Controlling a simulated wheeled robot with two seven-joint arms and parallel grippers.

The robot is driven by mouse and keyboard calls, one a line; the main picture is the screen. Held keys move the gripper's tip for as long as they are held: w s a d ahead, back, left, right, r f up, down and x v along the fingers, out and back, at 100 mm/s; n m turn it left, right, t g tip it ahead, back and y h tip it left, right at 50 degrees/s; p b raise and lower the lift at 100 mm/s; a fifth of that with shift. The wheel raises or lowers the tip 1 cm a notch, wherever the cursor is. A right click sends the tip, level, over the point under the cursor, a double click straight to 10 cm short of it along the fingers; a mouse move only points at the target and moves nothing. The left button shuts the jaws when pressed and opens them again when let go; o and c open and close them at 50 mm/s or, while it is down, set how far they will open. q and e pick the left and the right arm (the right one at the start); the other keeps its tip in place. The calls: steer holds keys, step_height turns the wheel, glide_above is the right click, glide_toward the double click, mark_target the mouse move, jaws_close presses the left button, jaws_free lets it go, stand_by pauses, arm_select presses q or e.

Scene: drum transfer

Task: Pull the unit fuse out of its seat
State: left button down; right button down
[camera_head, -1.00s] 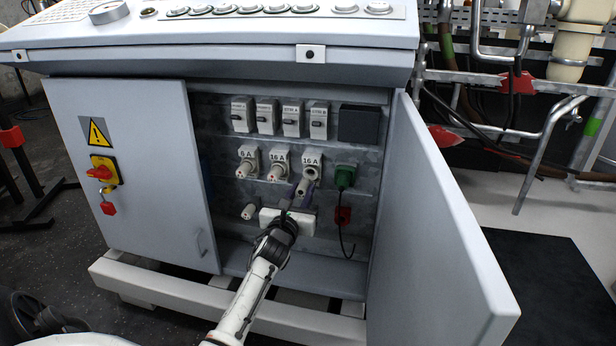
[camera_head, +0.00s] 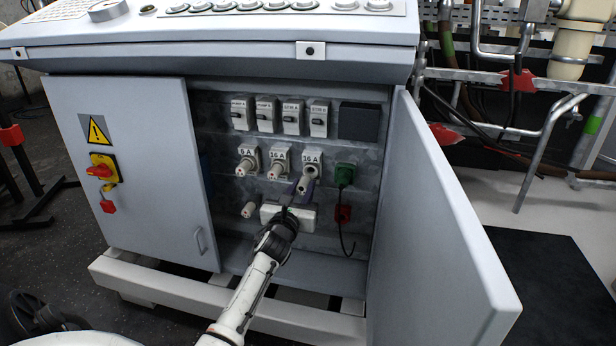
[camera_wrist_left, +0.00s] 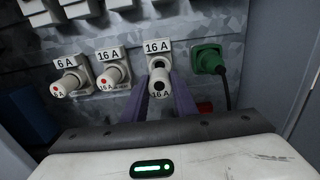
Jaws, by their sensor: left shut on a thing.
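The unit fuse (camera_head: 303,186) is a pale cylinder with a dark end, below the right-hand 16 A seat (camera_head: 311,158). My left gripper (camera_head: 302,193) is shut on it with purple fingers. In the left wrist view the fuse (camera_wrist_left: 159,84) sits between the fingers (camera_wrist_left: 160,97), one on each side. The seat (camera_wrist_left: 157,46) shows a dark round opening just above the fuse. The fuse looks out in front of the seat, but I cannot tell the exact gap. My right gripper is not in view.
A 6 A fuse (camera_head: 243,170) and a 16 A fuse (camera_head: 276,171) sit to the left. A green plug (camera_head: 345,175) with a black cable is close on the right. The open door (camera_head: 445,220) bounds the right.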

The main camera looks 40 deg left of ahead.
mark_target(301, 191)
arm_select(q)
steer(key=shift+p+v, duration=0.7)
steer(key=shift+v, duration=0.55)
steer(key=shift+p+v, duration=0.4)
steer(key=shift+v, duration=0.85)
